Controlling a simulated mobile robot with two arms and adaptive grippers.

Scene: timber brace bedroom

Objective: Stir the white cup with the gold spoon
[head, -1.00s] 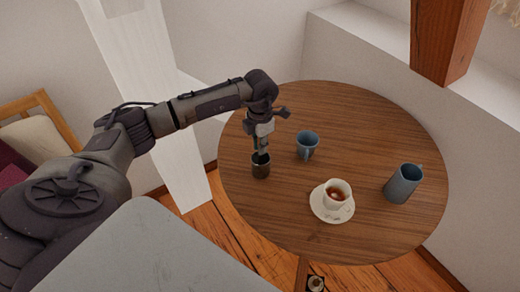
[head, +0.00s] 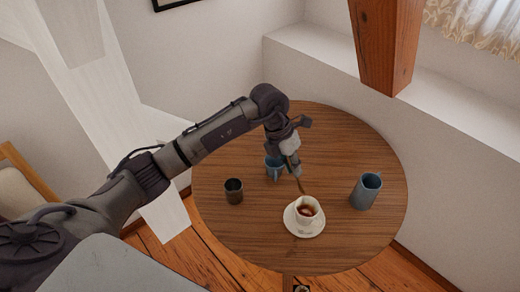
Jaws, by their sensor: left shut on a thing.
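The white cup (head: 316,217) stands upright on a white saucer (head: 291,224) on the round wooden table and holds reddish-brown liquid. My left gripper (head: 294,168) is beyond the cup and above it, shut on the thin gold spoon (head: 300,185). The spoon points down toward the far side of the cup; its lower end shows close to the rim, and I cannot tell whether it is inside the cup. My right gripper is not in view.
A small dark metal cup (head: 233,192) stands at the left of the table (head: 340,145). A blue mug (head: 273,169) is partly hidden behind my left gripper. A blue pitcher (head: 365,192) stands at the right. A timber post (head: 385,45) rises behind the table.

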